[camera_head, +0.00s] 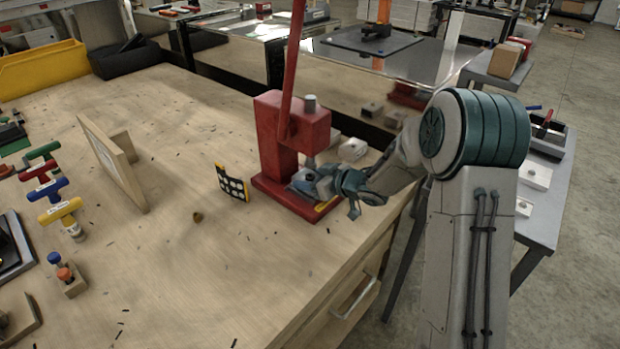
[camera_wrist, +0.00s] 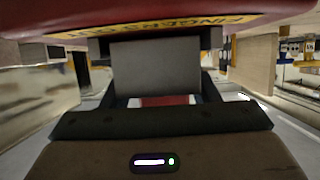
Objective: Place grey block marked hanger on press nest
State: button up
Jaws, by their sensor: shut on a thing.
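The red press (camera_head: 290,135) stands on the wooden bench, with a long lever rising from its head and a flat red base (camera_head: 283,198). My gripper (camera_head: 312,179) reaches in from the right, low between the press head and its base. In the wrist view, a plain grey block (camera_wrist: 155,66) sits between my fingers, and my gripper is shut on it. No marking shows on the face I see. The nest under the block is hidden by my gripper. A red strip of the press (camera_wrist: 165,101) shows beyond the block.
A yellow warning label (camera_wrist: 190,27) is on the red press part close above the block in the wrist view. A black card with white spots (camera_head: 232,182) stands left of the press. Bench between is mostly clear.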

jog(key=shift+r, duration=0.1)
jog(key=o, duration=1.3)
jog(key=shift+f, duration=0.25)
